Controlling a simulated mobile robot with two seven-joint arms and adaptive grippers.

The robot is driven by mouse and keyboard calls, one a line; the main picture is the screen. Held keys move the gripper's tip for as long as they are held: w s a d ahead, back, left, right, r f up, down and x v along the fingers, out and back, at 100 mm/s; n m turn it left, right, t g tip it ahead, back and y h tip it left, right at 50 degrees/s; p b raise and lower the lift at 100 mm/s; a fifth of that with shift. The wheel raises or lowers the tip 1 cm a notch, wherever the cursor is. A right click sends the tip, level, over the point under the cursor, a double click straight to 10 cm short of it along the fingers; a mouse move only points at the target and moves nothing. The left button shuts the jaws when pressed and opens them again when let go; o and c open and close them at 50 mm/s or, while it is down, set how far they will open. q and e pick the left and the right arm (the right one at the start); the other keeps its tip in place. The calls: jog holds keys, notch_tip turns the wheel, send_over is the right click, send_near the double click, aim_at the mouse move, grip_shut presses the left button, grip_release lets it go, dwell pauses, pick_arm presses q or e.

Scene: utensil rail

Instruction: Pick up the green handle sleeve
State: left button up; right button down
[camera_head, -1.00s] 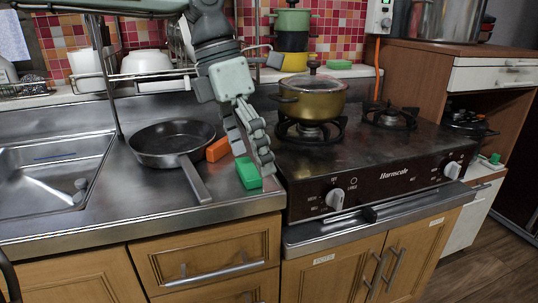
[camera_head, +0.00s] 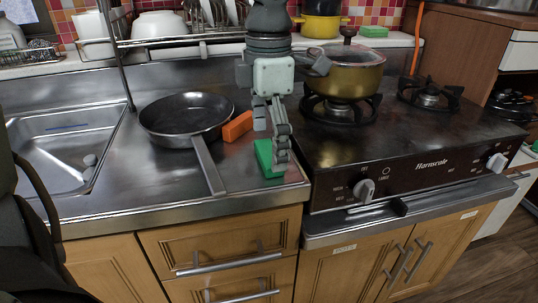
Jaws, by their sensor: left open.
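The green handle sleeve (camera_head: 265,160) is a small block lying on the steel counter, close to the stove's left side. My left gripper (camera_head: 271,146) points down over it with its fingers apart. One finger hangs in front of the sleeve's right part and hides some of it; the other finger ends above its far end. I cannot tell whether a finger touches the sleeve. My right gripper is not in view.
An orange block (camera_head: 237,126) lies just behind and left of the sleeve. A dark frying pan (camera_head: 187,115) stands left, its handle toward the front edge. The stove (camera_head: 400,150) with a yellow pot (camera_head: 345,75) is at right. A sink (camera_head: 60,145) is at far left.

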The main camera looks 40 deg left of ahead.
pick_arm(q)
jog(key=shift+f, duration=0.3)
jog(key=shift+c, duration=0.6)
jog(key=c, duration=0.9)
jog(key=shift+o, duration=0.2)
